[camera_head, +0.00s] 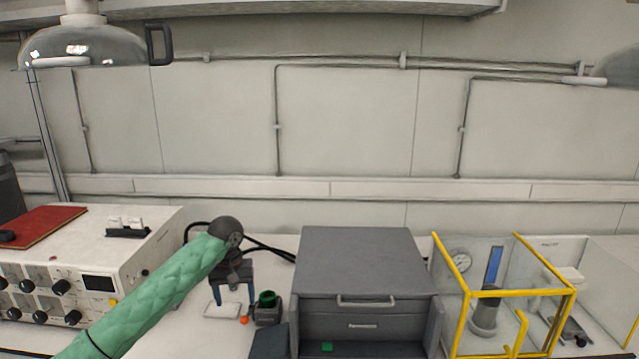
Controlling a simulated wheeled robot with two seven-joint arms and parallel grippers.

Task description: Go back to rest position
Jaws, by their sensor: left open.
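My left arm, in a green sleeve, reaches in from the lower left of the head view. My left gripper (232,293) points down above the white bench, with its two blue-tipped fingers apart and nothing visible between them. It is just left of a small dark container with a green ring-like top (267,299). A flat white piece (222,311) lies below the fingers, and a small orange item (244,320) is beside the container. I cannot tell the exact height of the fingers over the bench. My right gripper is not in view.
A grey cabinet (356,262) stands right of the gripper, with a green item (327,346) low in its front. A yellow-framed clear enclosure (470,325) stands farther right. A knobbed console (130,260) with a red book (45,226) is left. A lamp (85,45) hangs above.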

